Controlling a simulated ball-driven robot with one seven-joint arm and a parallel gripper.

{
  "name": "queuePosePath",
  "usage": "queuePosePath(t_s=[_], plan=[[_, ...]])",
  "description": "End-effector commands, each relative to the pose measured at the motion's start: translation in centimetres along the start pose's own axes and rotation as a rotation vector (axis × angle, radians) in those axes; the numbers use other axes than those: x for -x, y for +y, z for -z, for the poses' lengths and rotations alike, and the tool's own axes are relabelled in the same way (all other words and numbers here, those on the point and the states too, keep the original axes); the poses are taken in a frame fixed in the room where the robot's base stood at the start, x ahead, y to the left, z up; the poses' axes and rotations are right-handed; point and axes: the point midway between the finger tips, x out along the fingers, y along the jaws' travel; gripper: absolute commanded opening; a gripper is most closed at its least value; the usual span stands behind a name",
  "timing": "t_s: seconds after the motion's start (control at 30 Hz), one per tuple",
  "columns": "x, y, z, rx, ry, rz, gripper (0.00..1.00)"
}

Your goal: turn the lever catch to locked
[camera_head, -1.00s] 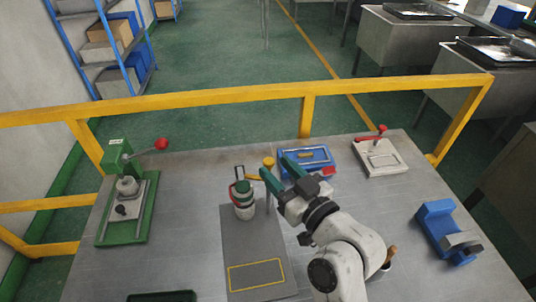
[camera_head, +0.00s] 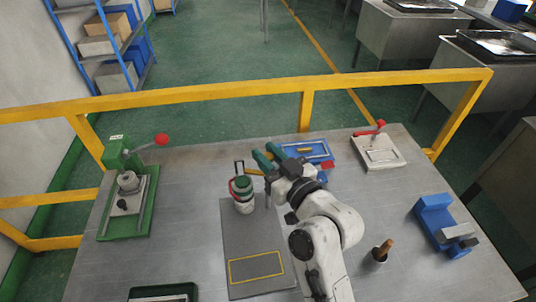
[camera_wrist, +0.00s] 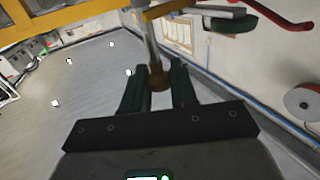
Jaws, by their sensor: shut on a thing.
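The lever catch shows a yellow arm (camera_head: 255,171) beside a green-topped, red-handled pot (camera_head: 242,190). In the wrist view its yellow arm (camera_wrist: 168,8) crosses the top, and a grey shaft ends in a brownish knob (camera_wrist: 158,82). My gripper (camera_head: 265,157) is at the catch, with its dark green fingers on either side of the knob. The wrist view also shows my gripper (camera_wrist: 158,75) shut on the knob. The fingers hide the knob in the head view.
A blue tray (camera_head: 322,152) lies just behind my gripper. A white device with a red lever (camera_head: 382,155) stands at the back right. A blue clamp (camera_head: 440,220) and a cup with a brown handle (camera_head: 380,255) are right. A green press (camera_head: 135,215) is left.

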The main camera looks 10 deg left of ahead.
Motion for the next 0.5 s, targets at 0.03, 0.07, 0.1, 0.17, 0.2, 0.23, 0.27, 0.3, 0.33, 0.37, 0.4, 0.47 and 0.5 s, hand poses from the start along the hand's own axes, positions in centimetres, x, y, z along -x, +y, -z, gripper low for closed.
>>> queuePosePath(t_s=[0.03, 0.07, 0.1, 0.17, 0.2, 0.23, 0.27, 0.3, 0.33, 0.37, 0.4, 0.47, 0.5], plan=[[0.01, 0.0, 0.0, 0.0, 0.0, 0.0, 0.11], [0.01, 0.0, 0.0, 0.0, 0.0, 0.0, 0.08], [0.02, 0.01, 0.0, 0.0, 0.0, 0.0, 0.04], [0.02, 0.01, -0.01, 0.0, 0.0, 0.0, 0.0], [0.02, 0.01, 0.0, 0.0, 0.0, 0.0, 0.0], [0.02, 0.01, -0.02, 0.0, 0.0, 0.0, 0.0], [0.02, 0.02, -0.05, 0.0, 0.0, 0.001, 0.0], [0.01, 0.05, -0.13, -0.001, 0.0, 0.003, 0.0], [0.0, 0.09, -0.2, -0.002, 0.001, 0.006, 0.0], [-0.01, 0.15, -0.28, -0.003, 0.001, 0.01, 0.0], [-0.03, 0.21, -0.41, -0.003, 0.001, 0.018, 0.0], [-0.08, 0.26, -0.55, -0.005, 0.002, 0.036, 0.0], [-0.11, 0.33, -0.6, -0.005, 0.003, 0.049, 0.0]])
